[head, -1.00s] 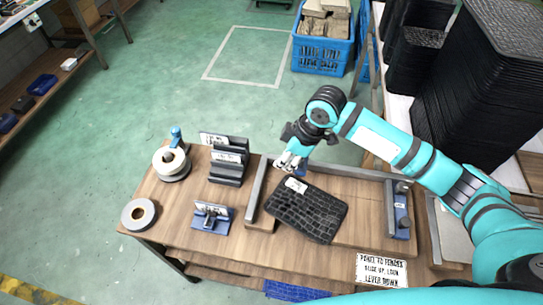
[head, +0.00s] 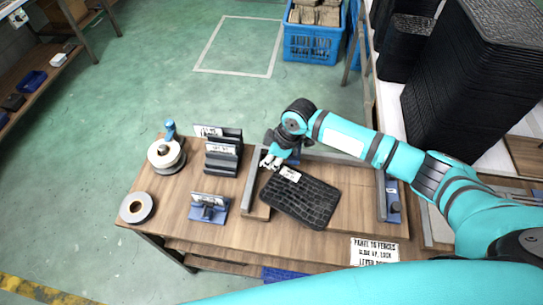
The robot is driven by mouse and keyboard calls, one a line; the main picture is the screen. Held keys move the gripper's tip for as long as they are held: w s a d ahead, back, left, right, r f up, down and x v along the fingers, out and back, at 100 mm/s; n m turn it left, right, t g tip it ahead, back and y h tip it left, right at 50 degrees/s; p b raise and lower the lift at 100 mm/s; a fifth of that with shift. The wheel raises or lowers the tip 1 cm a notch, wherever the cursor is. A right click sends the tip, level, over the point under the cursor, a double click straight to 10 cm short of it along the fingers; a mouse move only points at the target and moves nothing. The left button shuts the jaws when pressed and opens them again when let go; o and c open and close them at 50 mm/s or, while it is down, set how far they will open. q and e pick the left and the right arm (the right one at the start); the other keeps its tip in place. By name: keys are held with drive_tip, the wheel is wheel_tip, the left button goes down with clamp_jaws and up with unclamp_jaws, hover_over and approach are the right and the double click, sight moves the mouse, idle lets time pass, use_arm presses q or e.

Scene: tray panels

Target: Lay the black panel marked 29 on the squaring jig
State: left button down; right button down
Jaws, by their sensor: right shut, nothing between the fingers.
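The black panel (head: 303,198) lies flat and slightly turned on the wooden squaring jig (head: 350,220), between its metal side fences. A white label (head: 290,174) sits near its upper left corner; its number is too small to read. My right gripper (head: 269,163) is shut and empty at the panel's upper left corner, by the corner of the fences; I cannot tell whether it touches the panel. The left fence (head: 251,190) stands just left of the panel. A blue clamp (head: 393,205) is at the jig's right side. My left gripper is not in view.
A tape dispenser (head: 166,154), a tape roll (head: 137,208), a dark slotted rack (head: 222,158) and a small blue stand (head: 209,207) occupy the table's left part. A printed sign (head: 374,250) is at the front edge. Tall black panel stacks (head: 470,80) stand at right.

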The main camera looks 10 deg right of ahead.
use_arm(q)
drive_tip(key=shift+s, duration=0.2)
use_arm(e)
drive_tip(key=shift+s+d+r+p, duration=0.2)
drive_tip(key=shift+s+d+p, duration=0.1)
drive_tip(key=shift+d+p, duration=0.45)
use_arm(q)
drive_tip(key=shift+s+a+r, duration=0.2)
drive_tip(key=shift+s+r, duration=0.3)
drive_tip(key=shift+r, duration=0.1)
use_arm(e)
drive_tip(key=shift+f, duration=0.15)
